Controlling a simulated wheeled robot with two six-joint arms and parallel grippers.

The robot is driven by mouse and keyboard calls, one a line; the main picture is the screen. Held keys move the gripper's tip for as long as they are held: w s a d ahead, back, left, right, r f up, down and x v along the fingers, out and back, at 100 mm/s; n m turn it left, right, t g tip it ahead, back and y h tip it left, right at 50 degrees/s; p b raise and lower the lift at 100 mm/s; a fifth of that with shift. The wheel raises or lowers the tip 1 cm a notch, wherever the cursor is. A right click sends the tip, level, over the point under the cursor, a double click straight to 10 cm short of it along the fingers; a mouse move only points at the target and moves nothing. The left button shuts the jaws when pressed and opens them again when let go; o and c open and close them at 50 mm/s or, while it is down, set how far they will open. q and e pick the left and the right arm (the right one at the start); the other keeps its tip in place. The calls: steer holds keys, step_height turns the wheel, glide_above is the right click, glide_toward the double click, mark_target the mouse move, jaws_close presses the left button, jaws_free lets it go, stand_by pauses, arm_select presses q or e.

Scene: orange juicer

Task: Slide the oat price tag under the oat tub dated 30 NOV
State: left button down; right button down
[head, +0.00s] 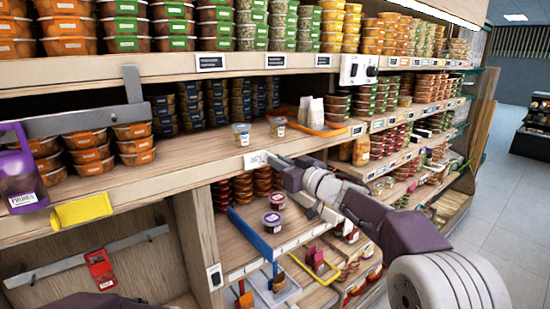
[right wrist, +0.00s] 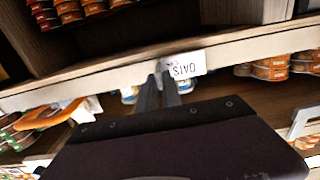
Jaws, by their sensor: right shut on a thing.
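The white oat price tag (head: 256,160) is at the front edge of the middle shelf. In the right wrist view the tag (right wrist: 186,66) shows "OATS" upside down. My right gripper (head: 274,162) is shut on the tag's right side in the head view. Two small clear tubs with pale contents stand on the shelf behind it: a left tub (head: 242,136) and a right tub (head: 277,127). Their dates are too small to read. In the right wrist view the tubs are partly hidden by the fingers (right wrist: 161,82). My left gripper is out of view.
Stacked orange-lidded tubs (head: 88,152) stand at left on the middle shelf (head: 190,160). A lower shelf holds a blue divider (head: 249,233). The shelf around the two tubs is fairly clear.

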steer(key=shift+d, duration=0.1)
steer(key=c, duration=1.6)
jaws_free()
steer(key=shift+o, duration=0.4)
steer(key=shift+w+a, duration=0.1)
steer(key=shift+a, duration=0.1)
steer(key=b+v, duration=0.2)
steer(key=v, duration=0.7)
steer(key=shift+b, duration=0.35)
